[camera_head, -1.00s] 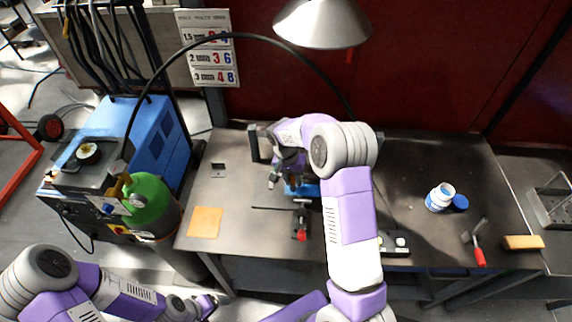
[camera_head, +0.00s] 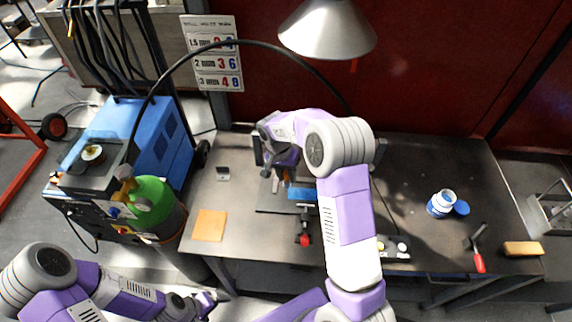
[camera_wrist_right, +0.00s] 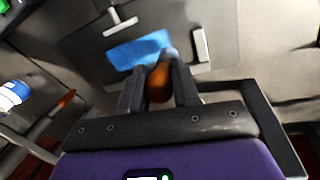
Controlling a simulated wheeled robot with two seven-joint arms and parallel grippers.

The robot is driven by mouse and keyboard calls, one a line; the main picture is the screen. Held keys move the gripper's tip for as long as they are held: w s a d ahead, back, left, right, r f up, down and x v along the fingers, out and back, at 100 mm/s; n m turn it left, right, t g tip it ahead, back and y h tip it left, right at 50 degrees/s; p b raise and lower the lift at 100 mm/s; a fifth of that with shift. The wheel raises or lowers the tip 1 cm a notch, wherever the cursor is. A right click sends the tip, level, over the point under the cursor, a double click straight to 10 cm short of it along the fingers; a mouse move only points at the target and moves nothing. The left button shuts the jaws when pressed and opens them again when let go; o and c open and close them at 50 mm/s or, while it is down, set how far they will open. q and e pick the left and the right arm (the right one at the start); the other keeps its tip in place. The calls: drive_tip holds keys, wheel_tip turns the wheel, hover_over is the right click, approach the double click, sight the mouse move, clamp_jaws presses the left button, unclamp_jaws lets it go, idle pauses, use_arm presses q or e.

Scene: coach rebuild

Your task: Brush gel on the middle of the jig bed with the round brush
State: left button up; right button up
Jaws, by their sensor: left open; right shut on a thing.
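My right gripper (camera_head: 284,172) is shut on the round brush (camera_wrist_right: 158,84), whose orange-brown handle shows between the fingers in the right wrist view. The gripper is above the jig bed (camera_head: 270,204), a dark plate on the bench. A flat blue patch (camera_head: 302,194) lies at the bed and also shows in the right wrist view (camera_wrist_right: 138,50). The brush's tip is close to this patch; I cannot tell whether it touches. The open gel jar (camera_head: 441,203), white and blue, stands to the right. My left gripper (camera_head: 208,300) is open and empty, low in front of the bench.
A red-tipped clamp (camera_head: 304,238) is at the bed's front. A blue lid (camera_head: 461,207), a red-handled hammer (camera_head: 478,255) and a wooden block (camera_head: 522,248) are at the right. An orange sheet (camera_head: 210,225) lies at the left. A lamp (camera_head: 327,30) hangs above.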

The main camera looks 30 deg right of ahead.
drive_tip(key=shift+r+p, duration=0.95)
drive_tip(key=shift+r, duration=0.75)
drive_tip(key=shift+f, duration=0.1)
